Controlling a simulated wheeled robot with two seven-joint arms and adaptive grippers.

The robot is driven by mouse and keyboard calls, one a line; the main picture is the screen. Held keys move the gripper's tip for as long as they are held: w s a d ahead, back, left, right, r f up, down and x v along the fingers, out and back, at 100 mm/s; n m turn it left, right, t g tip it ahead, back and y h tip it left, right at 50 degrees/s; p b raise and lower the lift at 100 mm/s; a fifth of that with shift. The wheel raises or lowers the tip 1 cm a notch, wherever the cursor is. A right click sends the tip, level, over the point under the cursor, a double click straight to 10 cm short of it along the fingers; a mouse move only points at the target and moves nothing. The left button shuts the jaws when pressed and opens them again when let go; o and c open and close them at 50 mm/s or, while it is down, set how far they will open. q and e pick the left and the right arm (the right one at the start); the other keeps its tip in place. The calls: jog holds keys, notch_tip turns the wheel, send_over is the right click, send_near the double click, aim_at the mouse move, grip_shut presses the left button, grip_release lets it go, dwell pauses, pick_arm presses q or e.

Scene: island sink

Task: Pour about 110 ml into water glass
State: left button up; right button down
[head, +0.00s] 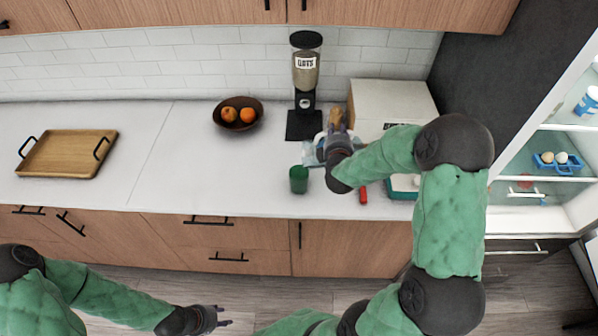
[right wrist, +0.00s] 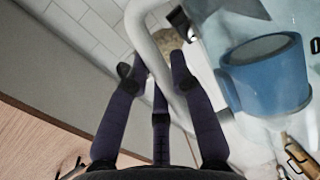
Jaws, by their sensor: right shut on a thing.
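A green water glass (head: 299,180) stands on the counter near its front edge. My right gripper (head: 338,134) is just to the right of and behind the glass, shut on the pale handle of a clear pitcher (head: 312,153). In the right wrist view the handle (right wrist: 150,45) passes between the fingers, and a blue cylinder (right wrist: 268,75) shows in the clear body. The hand hides part of the pitcher, and I cannot tell its exact tilt. No stream of water is visible. My left gripper (head: 220,318) is empty with its fingers spread, low in front of the cabinets.
A dispenser (head: 305,80), a bowl (head: 238,122) with orange fruit and a pale box (head: 390,105) stand at the back. A wooden tray (head: 68,152) lies at left. A small red object (head: 363,195) lies under my right arm. The counter left of the glass is clear.

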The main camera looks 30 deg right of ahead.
aim_at(351, 138)
jog(key=shift+w+a+r+n, duration=0.1)
jog(key=shift+a+r+n, duration=0.2)
jog(key=shift+r, duration=0.1)
dwell(1.9)
jog(key=d+f+b, duration=0.1)
jog(key=s+d+f+m+b, duration=0.1)
jog(key=d, duration=0.1)
jog(key=d+f+m+y+b, duration=0.1)
jog(key=d+f, duration=0.1)
jog(key=shift+s, duration=0.15)
jog(key=shift+d+f+m+g+b, duration=0.1)
jog(key=shift+d+m+g+b, duration=0.05)
jog(key=shift+m+g+b, duration=0.2)
jog(key=shift+d+f+m+y+b, duration=0.25)
jog(key=shift+d+f+y+b, duration=0.1)
jog(key=shift+b, duration=0.25)
jog(key=shift+a, duration=0.1)
dwell(1.2)
